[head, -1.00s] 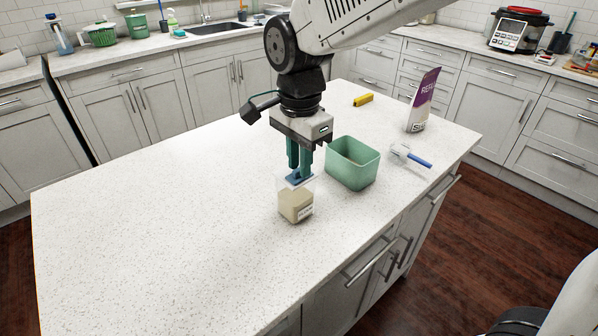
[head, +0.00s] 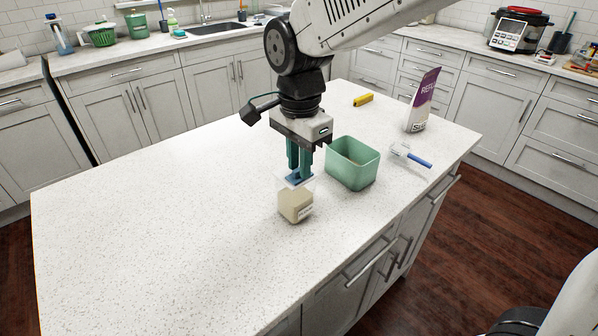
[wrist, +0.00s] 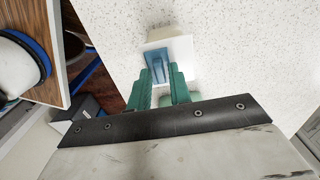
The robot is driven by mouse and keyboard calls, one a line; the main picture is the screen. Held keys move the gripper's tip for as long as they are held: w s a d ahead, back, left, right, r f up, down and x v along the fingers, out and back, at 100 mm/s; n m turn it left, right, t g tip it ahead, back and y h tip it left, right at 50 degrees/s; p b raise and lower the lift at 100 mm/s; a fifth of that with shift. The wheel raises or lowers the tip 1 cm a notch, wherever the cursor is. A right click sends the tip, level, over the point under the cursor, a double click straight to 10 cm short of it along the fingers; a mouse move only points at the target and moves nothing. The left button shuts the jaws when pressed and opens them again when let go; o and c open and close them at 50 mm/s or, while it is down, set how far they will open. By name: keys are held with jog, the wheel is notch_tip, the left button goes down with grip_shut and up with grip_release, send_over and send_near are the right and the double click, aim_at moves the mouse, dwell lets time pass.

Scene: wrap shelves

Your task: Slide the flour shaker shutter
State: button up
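The flour shaker (head: 296,207) stands upright near the island's front edge in the head view. It is a clear squarish jar with pale flour and a label. Its white lid (wrist: 181,47) carries a blue shutter (wrist: 157,66), which also shows in the head view (head: 297,178). My gripper (head: 299,170) points down over the lid, its teal fingertips at the shutter. In the wrist view my gripper (wrist: 160,74) has one finger on each side of the shutter's raised part. A gap shows between the fingers, but I cannot tell if they press on it.
A green open bin (head: 353,164) stands close to the right of the shaker. The island top (head: 150,220) to the left is clear.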

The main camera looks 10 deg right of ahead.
jog(key=c, duration=0.3)
jog(key=shift+s+d, duration=0.1)
jog(key=shift+s, duration=0.05)
dwell(0.3)
jog(key=o, duration=0.4)
jog(key=shift+r, duration=0.1)
jog(key=shift+r, duration=3.45)
